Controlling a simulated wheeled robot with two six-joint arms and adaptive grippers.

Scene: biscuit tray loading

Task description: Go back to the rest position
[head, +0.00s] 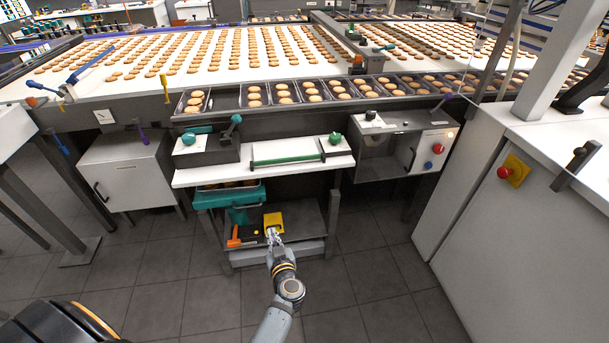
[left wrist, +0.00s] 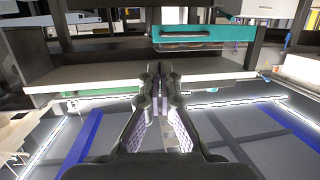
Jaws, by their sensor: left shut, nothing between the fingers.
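My left gripper (head: 273,237) reaches in from the bottom of the head view, low in front of the cart's lower shelf (head: 312,215). A yellow block-like thing (head: 273,219) shows just past its fingertips; I cannot tell whether they touch. In the left wrist view, the two dark fingers of the left gripper (left wrist: 163,88) are shut with nothing held between them. My right gripper is in neither view.
The small cart has a white top (head: 290,168), a teal bin (head: 213,197) and an orange tool (head: 235,238). Behind it is the conveyor (head: 92,90) with rows of biscuits. A white cabinet (head: 540,205) stands at right. The tiled floor (head: 350,285) in front is clear.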

